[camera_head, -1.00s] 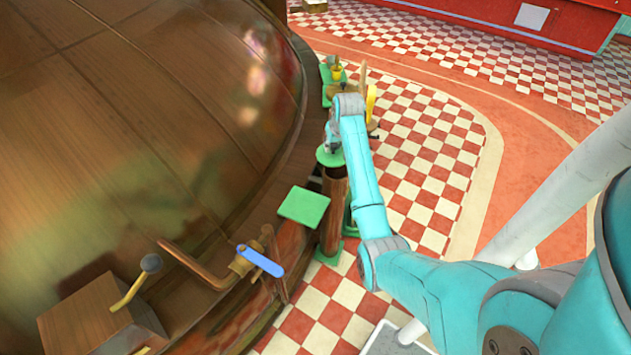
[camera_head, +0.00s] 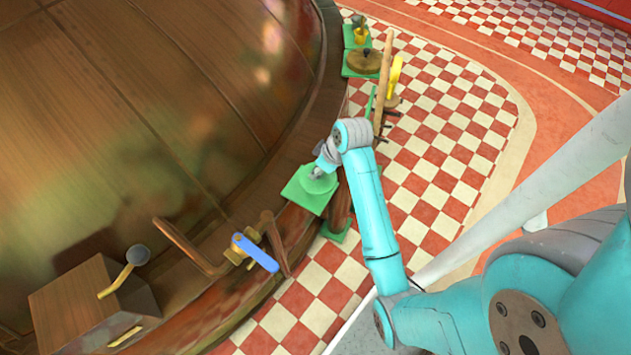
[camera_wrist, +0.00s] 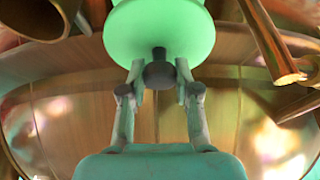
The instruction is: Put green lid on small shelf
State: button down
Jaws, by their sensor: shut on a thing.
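The round green lid (camera_head: 318,183) is over the small square green shelf (camera_head: 300,199) on the side of the large copper kettle in the head view. I cannot tell whether the lid touches the shelf or hovers just above it. My gripper (camera_head: 321,168) is shut on the lid's dark knob. In the wrist view the two fingers of my gripper (camera_wrist: 158,73) are on either side of the knob, and the pale green lid (camera_wrist: 160,28) fills the top middle. The shelf cannot be made out in the wrist view.
The copper kettle (camera_head: 130,110) fills the left. A valve with a blue handle (camera_head: 256,253) sits below the shelf. A brown upright pipe (camera_head: 340,205) stands right beside it. Further back are a brown round lid (camera_head: 364,61) and a yellow-handled item (camera_head: 395,75). Checkered floor lies right.

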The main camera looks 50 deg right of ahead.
aim_at(321, 180)
jog(key=shift+f, duration=3.65)
jog(key=shift+f, duration=0.15)
jog(key=c, duration=0.8)
grip_release()
jog(key=shift+c, duration=0.2)
